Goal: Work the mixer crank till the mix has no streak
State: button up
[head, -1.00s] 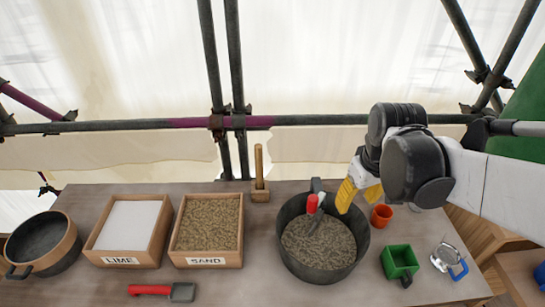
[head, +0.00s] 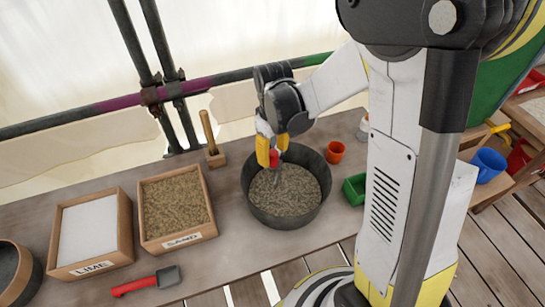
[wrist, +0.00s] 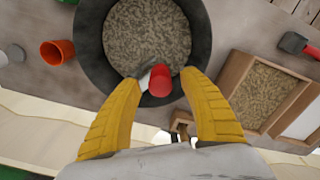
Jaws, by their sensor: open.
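The dark round mixing tub (head: 250,200) stands on the table and holds a grainy grey-brown mix (head: 295,195). I see no clear streak in the part that shows. The red crank handle (head: 274,160) stands up at the tub's far side; in the wrist view its red end (wrist: 161,82) shows beside a pale metal part. My gripper (head: 271,150) is over the handle, its yellow fingers apart. In the wrist view my gripper (wrist: 163,79) has one finger on each side of the red end, with gaps; I cannot tell its height above it.
Left of the tub are the sand box (head: 208,230), the lime box (head: 125,240) and a red-handled scraper (head: 147,281). A wooden-handled block (head: 214,159) stands behind. An orange cup (head: 335,152) and a green container (head: 354,189) are close on the right. Scaffold poles (head: 120,98) run behind.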

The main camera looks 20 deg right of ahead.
jog(key=shift+f, duration=0.6)
grip_shut()
jog(key=d+n+b, duration=0.2)
jog(key=d+n, duration=0.7)
jog(key=n, duration=0.7)
jog(key=shift+w+d+b, duration=0.25)
jog(key=shift+w+b, duration=0.1)
